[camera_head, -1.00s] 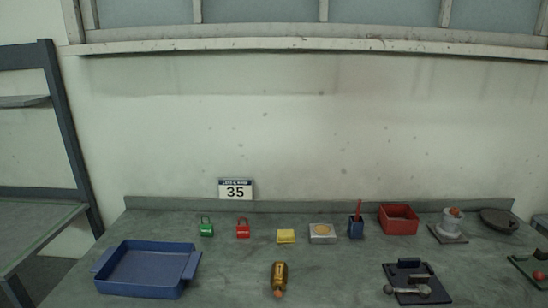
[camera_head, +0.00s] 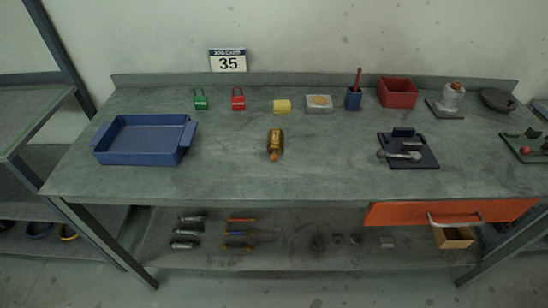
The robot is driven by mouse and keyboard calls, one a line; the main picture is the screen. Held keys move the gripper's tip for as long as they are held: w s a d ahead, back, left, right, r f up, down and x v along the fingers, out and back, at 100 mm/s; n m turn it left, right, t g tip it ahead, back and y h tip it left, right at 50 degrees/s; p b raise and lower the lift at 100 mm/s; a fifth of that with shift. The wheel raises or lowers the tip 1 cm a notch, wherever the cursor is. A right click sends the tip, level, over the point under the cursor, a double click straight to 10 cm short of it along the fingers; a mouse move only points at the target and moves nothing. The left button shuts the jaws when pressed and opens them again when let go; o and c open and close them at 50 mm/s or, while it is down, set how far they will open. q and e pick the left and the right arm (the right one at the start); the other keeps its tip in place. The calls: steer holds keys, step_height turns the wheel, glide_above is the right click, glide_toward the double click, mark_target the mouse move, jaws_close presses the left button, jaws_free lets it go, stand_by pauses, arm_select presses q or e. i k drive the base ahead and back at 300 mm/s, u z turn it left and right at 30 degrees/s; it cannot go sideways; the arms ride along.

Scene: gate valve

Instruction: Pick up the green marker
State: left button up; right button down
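I cannot make out a green marker for certain. A green padlock-shaped piece (camera_head: 200,103) stands at the back left of the table, beside a similar red one (camera_head: 238,103). A small dark blue cup (camera_head: 353,101) at the back holds a red stick (camera_head: 358,78). A small green item (camera_head: 531,133) is on a dark tray at the far right, too small to tell what it is. Neither of my grippers is in view.
The grey-green table (camera_head: 230,178) has a clear front strip. On it are a blue tray (camera_head: 140,155), a brass-coloured piece (camera_head: 275,142), a red box (camera_head: 397,93) and a black plate (camera_head: 425,158). An orange drawer (camera_head: 390,214) hangs below, above a shelf with several tools.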

mark_target(200, 102)
steer(key=z, duration=0.2)
steer(key=k, duration=0.35)
steer(key=u, duration=1.65)
steer(key=i, duration=0.85)
steer(key=z, duration=0.4)
